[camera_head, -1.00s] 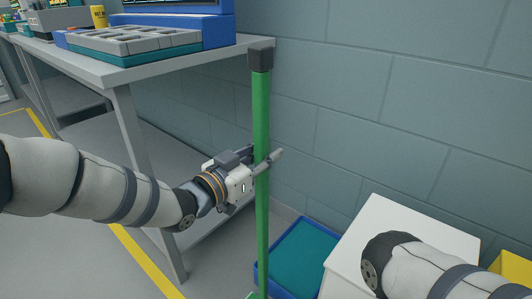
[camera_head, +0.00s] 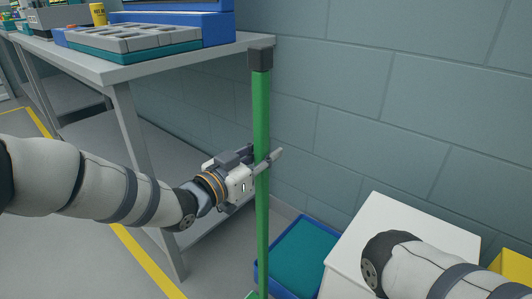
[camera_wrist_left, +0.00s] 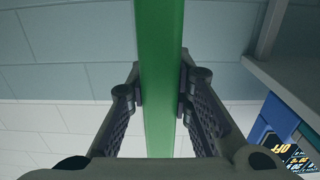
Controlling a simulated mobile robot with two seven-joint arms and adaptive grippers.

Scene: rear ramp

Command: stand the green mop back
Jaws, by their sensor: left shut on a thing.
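The green mop (camera_head: 262,110) stands upright, its green handle topped by a dark grey cap. It is in front of the block wall, beside the right end of the table. My left gripper (camera_head: 266,163) is shut on the handle about midway up the visible length. In the left wrist view the green handle (camera_wrist_left: 160,60) runs between both fingers of my left gripper (camera_wrist_left: 161,88), which touch it on each side. The mop's lower end is at the bottom edge of the head view, mostly cut off. My right arm shows at the lower right; its gripper is out of view.
A grey table (camera_head: 150,66) at the left bears a grey and teal tray (camera_head: 135,38), a blue unit and a yellow can (camera_head: 98,14). On the floor near the wall are a blue bin with teal inside (camera_head: 302,257), a white box (camera_head: 400,232) and a yellow thing (camera_head: 515,268).

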